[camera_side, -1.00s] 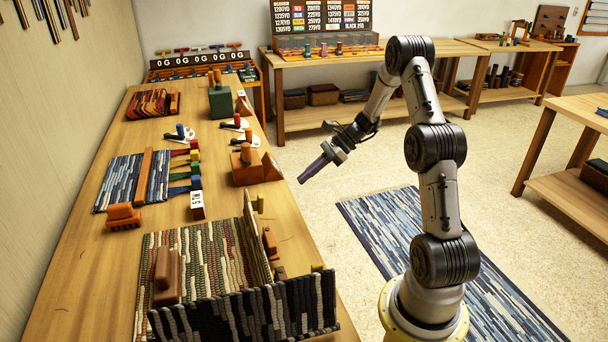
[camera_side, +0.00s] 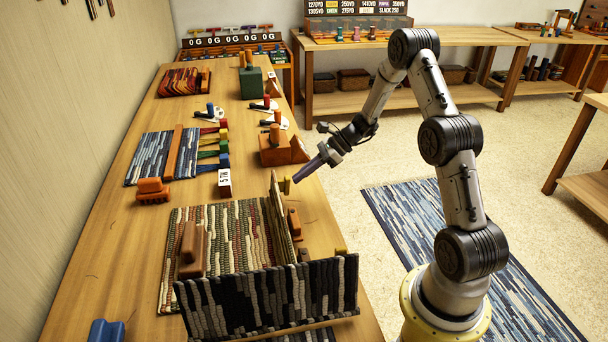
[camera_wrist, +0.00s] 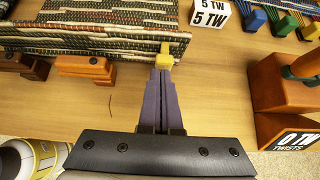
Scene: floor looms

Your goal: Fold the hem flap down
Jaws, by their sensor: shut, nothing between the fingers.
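A striped woven rug (camera_side: 222,232) lies on the wooden table in the side view, with two flaps standing up from its edges. The right-hand flap (camera_side: 281,218) is thin, upright and seen nearly edge-on; a yellow tab (camera_side: 286,186) sits at its far end. The dark front flap (camera_side: 262,294) also stands upright, with another yellow tab (camera_side: 341,251) near its top. My gripper (camera_side: 296,179) is shut and empty, its purple fingers beside the far yellow tab. In the wrist view, the fingertips (camera_wrist: 163,70) are right at that tab (camera_wrist: 164,58); I cannot tell whether they touch.
A brown block (camera_side: 192,249) rests on the rug. Orange-brown clamps (camera_wrist: 85,68) stand along the rug's right side. A white "5 TW" block (camera_side: 224,183) and a wooden holder (camera_side: 283,148) stand beyond the tab.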

